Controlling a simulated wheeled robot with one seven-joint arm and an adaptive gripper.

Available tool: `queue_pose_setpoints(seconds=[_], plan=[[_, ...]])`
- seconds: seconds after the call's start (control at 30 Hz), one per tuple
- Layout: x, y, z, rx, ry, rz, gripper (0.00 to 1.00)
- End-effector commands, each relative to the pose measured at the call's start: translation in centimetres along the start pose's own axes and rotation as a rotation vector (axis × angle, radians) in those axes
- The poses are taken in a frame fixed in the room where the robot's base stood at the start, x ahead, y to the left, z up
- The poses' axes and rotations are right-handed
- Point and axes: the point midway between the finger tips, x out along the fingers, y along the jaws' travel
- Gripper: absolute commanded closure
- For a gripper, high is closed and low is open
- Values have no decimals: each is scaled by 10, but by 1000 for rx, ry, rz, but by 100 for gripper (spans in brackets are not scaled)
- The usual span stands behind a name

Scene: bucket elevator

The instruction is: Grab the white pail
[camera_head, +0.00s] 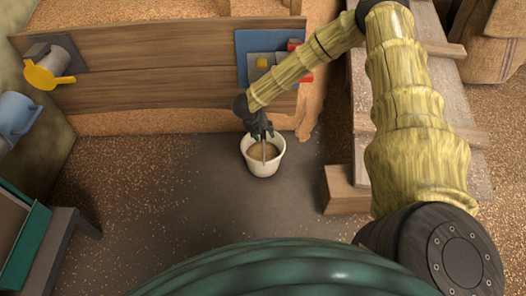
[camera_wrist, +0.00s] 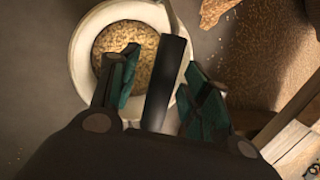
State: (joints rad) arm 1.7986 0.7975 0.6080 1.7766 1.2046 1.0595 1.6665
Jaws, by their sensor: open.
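The white pail (camera_head: 264,165) stands upright on the dark floor patch, with brown grain-like material inside. In the wrist view the pail (camera_wrist: 84,55) is seen from above, at the upper left. A light handle strip shows at its right rim. My gripper (camera_head: 262,134) is just above the pail's far rim. In the wrist view my gripper (camera_wrist: 160,80) has its two green-tipped fingers apart, with a dark bar between them. The left finger overlaps the pail's opening; the right finger is at or past its right rim. I cannot tell whether they touch the pail.
A wooden block (camera_head: 343,192) lies right of the pail. Floor left of the pail is clear.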

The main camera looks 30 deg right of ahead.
Motion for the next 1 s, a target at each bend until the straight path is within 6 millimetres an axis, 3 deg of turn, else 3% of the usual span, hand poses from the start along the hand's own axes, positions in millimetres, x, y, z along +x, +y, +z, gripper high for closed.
queue_pose_setpoints(seconds=[0.2,0.47,1.0], plan=[[0,0,0,0,0,0,55],[0,0,0,0,0,0,100],[-1,1,1,1,-2,2,100]])
